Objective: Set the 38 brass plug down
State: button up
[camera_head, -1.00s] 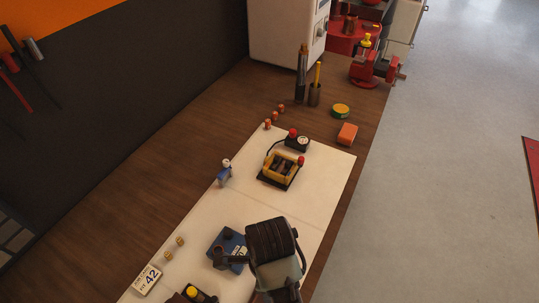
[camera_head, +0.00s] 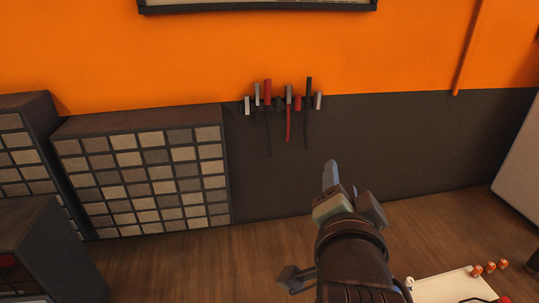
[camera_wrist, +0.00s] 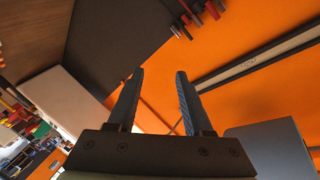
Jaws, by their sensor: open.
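No 38 brass plug can be made out in either current view. The rest of the mat is out of frame or hidden behind my arm.
The wooden bench (camera_head: 265,255) is bare left of my arm. A drawer cabinet (camera_head: 145,180) stands against the wall, with a dark box (camera_head: 50,245) at lower left. Hand tools (camera_head: 288,105) hang on the wall. A pale cabinet (camera_head: 520,185) stands at right.

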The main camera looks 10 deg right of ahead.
jog(key=s+a+r+n+t+y, duration=0.1)
jog(key=s+a+r+n+t, duration=0.2)
jog(key=r, duration=0.6)
jog(key=s+a+r+n+t+y, duration=0.1)
jog(key=s+a+r+n+t, duration=0.3)
jog(key=r, duration=0.6)
jog(key=s+a+r+n+t+y, duration=0.2)
jog(key=s+a+r+n+t, duration=0.2)
jog(key=r, duration=0.6)
jog(key=a+n+t, duration=0.1)
jog(key=a+n, duration=0.1)
jog(key=a, duration=0.1)
jog(key=shift+a, duration=0.2)
notch_tip(320, 180, down, 10)
jog(key=b, duration=0.9)
jog(key=shift+r+y, duration=0.25)
jog(key=shift+y, duration=0.05)
jog(key=shift+w+a, duration=0.1)
